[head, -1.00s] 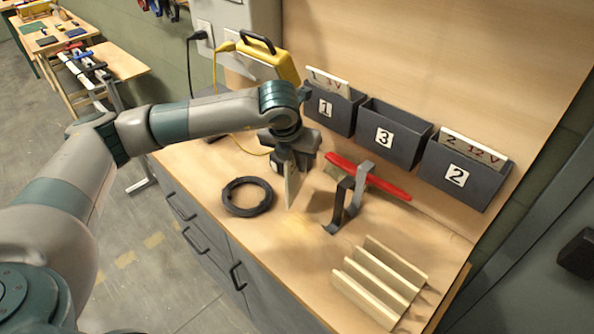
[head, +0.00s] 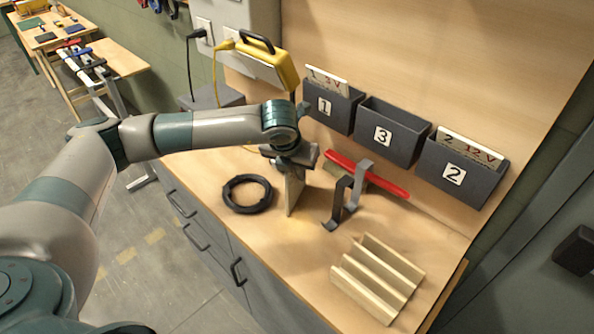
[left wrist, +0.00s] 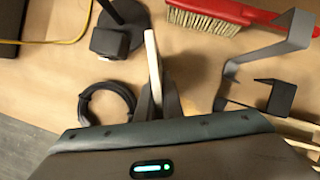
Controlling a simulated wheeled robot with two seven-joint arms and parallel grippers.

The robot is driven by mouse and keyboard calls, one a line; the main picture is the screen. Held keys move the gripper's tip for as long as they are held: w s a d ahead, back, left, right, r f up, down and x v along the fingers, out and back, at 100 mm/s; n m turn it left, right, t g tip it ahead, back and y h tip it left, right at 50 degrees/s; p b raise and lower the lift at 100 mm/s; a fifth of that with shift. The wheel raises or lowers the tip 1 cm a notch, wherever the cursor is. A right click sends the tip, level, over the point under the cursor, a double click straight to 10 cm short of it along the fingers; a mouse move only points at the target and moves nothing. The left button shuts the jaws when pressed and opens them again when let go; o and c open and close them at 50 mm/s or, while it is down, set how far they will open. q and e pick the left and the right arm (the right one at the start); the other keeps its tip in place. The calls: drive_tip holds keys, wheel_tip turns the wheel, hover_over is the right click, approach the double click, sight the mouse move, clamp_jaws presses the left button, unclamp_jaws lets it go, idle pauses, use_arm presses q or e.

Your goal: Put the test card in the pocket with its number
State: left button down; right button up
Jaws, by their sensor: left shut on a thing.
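My left gripper (head: 293,160) is shut on the test card (head: 293,194), a thin pale card that hangs upright below it, over the bench between a black coil and a dark metal bracket. In the left wrist view the card (left wrist: 153,66) shows nearly edge-on; no number can be read on it. Three dark pockets hang on the back board. Pocket 1 (head: 323,114) and pocket 2 (head: 455,181) each have a white card sticking out of the top. Pocket 3 (head: 382,138), between them, shows no card. My right gripper is not in view.
A black coil (head: 232,206) lies left of the card. A dark bracket (head: 337,207) and a red brush (head: 385,184) lie to its right. A slotted wooden rack (head: 350,289) stands at the front right. A yellow case (head: 274,66) is behind my arm.

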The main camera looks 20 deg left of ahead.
use_arm(q)
drive_tip(key=shift+f, duration=0.15)
drive_tip(key=c, duration=1.9)
unclamp_jaws()
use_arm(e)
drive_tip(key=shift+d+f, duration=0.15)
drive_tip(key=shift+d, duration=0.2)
